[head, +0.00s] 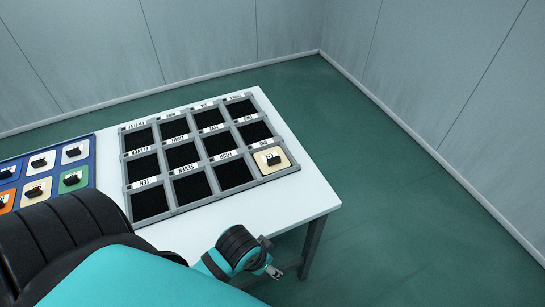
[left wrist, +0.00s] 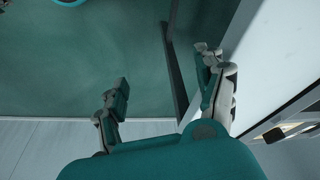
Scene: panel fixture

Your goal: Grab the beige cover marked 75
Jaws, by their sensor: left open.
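A beige cover (head: 271,159) with a dark handle sits in the near right cell of the grey grid fixture (head: 285,172). Another beige cover (head: 36,190) with a dark handle lies in the blue tray (head: 96,176) at the left. No number is readable on either cover. My left gripper (head: 273,271) is beyond the near edge of the table, apart from both covers. In the left wrist view it is open and empty (left wrist: 163,66), with floor and a table leg behind it. My right gripper is not in view.
White, blue, green (head: 74,179) and orange covers share the blue tray, partly hidden by my arm. The other fixture cells are black and empty, with word labels. The white table (head: 290,205) has bare surface in front of the fixture; green floor (head: 400,220) lies right.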

